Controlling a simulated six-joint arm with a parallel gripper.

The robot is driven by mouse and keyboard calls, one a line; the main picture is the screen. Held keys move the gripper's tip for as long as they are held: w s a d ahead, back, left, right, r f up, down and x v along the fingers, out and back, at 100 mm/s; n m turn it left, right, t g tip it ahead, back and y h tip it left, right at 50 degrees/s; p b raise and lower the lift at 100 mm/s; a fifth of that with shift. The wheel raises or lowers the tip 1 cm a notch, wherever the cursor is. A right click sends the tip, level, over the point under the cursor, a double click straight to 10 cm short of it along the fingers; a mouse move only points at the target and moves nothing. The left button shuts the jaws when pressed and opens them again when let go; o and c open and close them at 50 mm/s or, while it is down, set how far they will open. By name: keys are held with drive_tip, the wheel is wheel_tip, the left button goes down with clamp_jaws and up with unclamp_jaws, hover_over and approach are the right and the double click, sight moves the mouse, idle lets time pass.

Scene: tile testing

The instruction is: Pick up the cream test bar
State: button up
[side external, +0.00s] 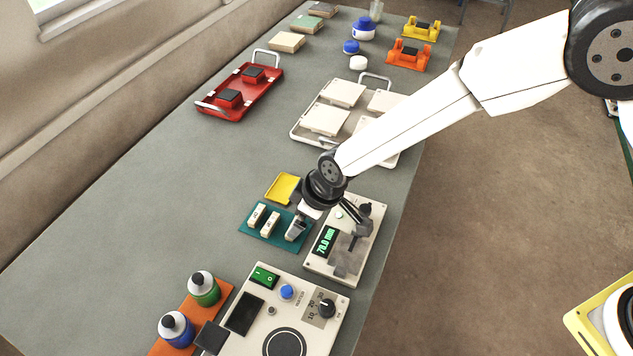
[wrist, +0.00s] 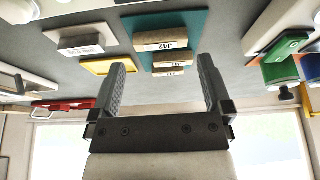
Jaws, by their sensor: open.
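Three cream test bars stand in a row on a teal mat (side external: 246,230). In the side view, two of them, the left bar (side external: 257,215) and the middle bar (side external: 270,222), show clearly; the one nearest my gripper is partly covered by a grey finger. In the wrist view, the nearest bar (wrist: 160,40) has a label reading J42, with the other bars (wrist: 172,58) behind it. My gripper (wrist: 163,66) is open and empty. Its fingers lie to either side of the bars in the wrist picture; I cannot tell the height gap.
A control box (side external: 255,310) and bottles (side external: 204,289) are in front.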

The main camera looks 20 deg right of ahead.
drive_tip(key=shift+x, duration=1.9)
drive_tip(key=c, duration=1)
drive_tip(key=shift+o, duration=0.2)
drive_tip(key=shift+r, duration=0.2)
drive_tip(key=shift+r, duration=0.9)
drive_tip(key=s+d+r, duration=0.7)
drive_tip(key=s+r, duration=0.4)
drive_tip(key=shift+s+d, duration=0.25)
drive_tip(key=shift+s, duration=0.15)
